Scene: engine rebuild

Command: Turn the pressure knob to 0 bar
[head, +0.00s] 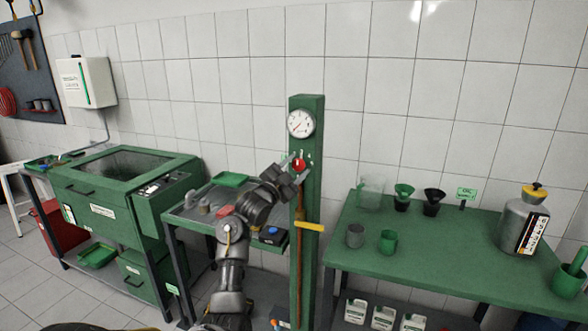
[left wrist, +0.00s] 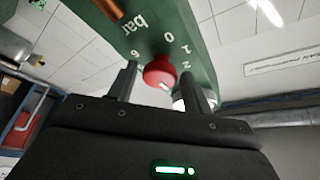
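The red pressure knob (head: 299,164) is on the front of a green column (head: 306,252), below a round white gauge (head: 301,123). My left gripper (head: 292,172) is at the knob. In the left wrist view, the red knob (left wrist: 160,71) lies between the two fingers of my left gripper (left wrist: 160,75). The fingers are apart, with a visible gap on each side of the knob. White markings "bar", 0, 1, 2 and 6 show around the knob. A small pale mark shows on the knob, but its setting is unclear. My right gripper is out of view.
A yellow handle (head: 309,227) sticks out from the column below the knob. A green bench (head: 460,254) with funnels, cups and a metal canister (head: 521,224) stands right. A green washer cabinet (head: 118,205) and a small cart with a green tray (head: 230,179) stand left.

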